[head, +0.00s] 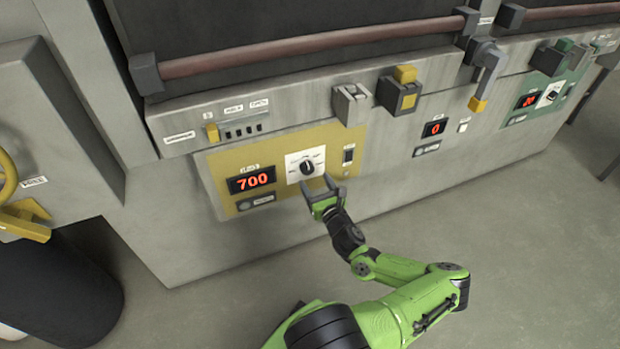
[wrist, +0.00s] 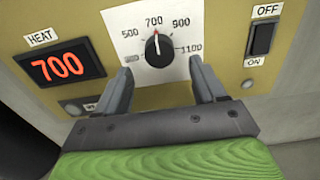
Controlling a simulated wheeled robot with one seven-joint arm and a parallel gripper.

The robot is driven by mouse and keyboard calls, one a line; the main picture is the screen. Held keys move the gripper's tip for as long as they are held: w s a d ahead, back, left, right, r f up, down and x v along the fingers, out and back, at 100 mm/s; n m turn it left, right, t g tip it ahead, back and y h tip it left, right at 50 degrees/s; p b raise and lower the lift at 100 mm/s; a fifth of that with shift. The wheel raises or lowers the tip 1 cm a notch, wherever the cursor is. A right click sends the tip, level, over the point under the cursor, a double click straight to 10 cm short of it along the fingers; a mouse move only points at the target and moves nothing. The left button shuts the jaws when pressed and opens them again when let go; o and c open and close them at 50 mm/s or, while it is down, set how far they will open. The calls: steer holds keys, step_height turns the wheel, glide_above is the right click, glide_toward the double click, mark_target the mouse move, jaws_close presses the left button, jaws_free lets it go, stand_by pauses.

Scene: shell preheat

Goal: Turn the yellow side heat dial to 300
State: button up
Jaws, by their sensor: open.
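The yellow side panel (head: 227,163) carries a black round heat dial (head: 307,168) on a white scale plate. In the wrist view the dial (wrist: 159,48) points up at 700. The scale reads 500, 700, 900 and 1100, with a lower-left label too small to read. The red heat display (head: 251,181) shows 700, and it also shows in the wrist view (wrist: 58,66). My gripper (head: 319,184) is open just below and in front of the dial. In the wrist view its two fingers (wrist: 162,84) stand apart, below the dial on either side, with nothing between them.
A black OFF/ON switch (wrist: 262,38) sits right of the dial. A round button (head: 244,205) is below the display. The floor in front is clear.

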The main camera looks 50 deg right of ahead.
mark_target(309, 171)
steer(key=b+x, duration=0.1)
steer(key=x, duration=0.3)
steer(key=shift+w+d, duration=0.1)
steer(key=shift+w, duration=0.1)
steer(key=c, duration=1.1)
steer(key=shift+o, duration=0.2)
steer(key=shift+n+p, duration=0.3)
steer(key=shift+n, duration=0.1)
steer(key=n+p, duration=0.1)
steer(key=n, duration=0.2)
steer(key=shift+n, duration=0.3)
steer(key=n+p, duration=0.2)
steer(key=n, duration=0.3)
steer(key=n+p, duration=0.1)
steer(key=n, duration=0.4)
steer(key=shift+r+n+p, duration=0.1)
steer(key=shift+n+p, duration=0.2)
steer(key=shift+n, duration=0.1)
steer(key=n+p, duration=0.1)
steer(key=n, duration=0.3)
steer(key=shift+n, duration=0.4)
